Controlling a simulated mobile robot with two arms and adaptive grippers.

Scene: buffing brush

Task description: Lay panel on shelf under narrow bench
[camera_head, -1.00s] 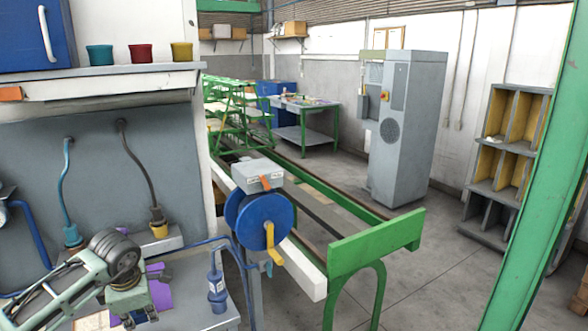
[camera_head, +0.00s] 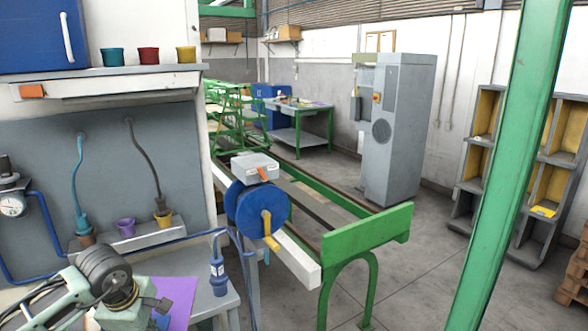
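A long green frame (camera_head: 365,240) with a blue reel (camera_head: 257,210) fills the middle. A grey cabinet (camera_head: 397,135) stands beyond. A green post (camera_head: 500,170) crosses the right, before a rack (camera_head: 465,205) and wooden pallets (camera_head: 573,280). Grey floor between them is clear.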

